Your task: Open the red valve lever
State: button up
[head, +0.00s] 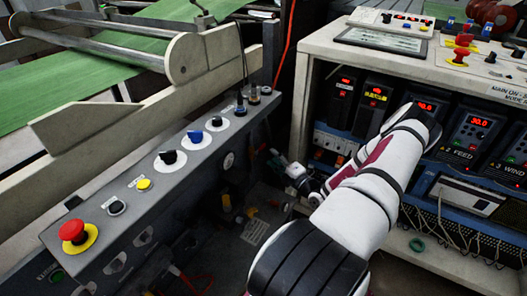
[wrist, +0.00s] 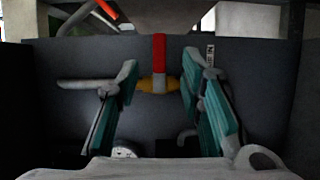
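The red valve lever (wrist: 160,55) stands upright in the middle of the wrist view, in front of a dark grey panel. A yellow valve part (wrist: 158,85) sits at its lower end. My gripper (wrist: 160,72) is open, with teal finger pads to the left and right of the lever. Gaps show on both sides, so neither finger appears to touch it. How far the fingertips are from it in depth I cannot tell. In the head view, my arm reaches down into the dark gap between the consoles, where the gripper shows only partly and the lever cannot be made out.
A grey control panel (head: 150,190) with knobs and a red emergency button (head: 73,231) runs along the left of my arm. A white cabinet (head: 455,75) with several drive units stands close on the right.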

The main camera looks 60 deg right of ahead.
aim_at(263, 148)
jog(key=b+x, duration=0.1)
jog(key=x, duration=0.6)
jog(key=shift+s, duration=0.1)
grip_shut()
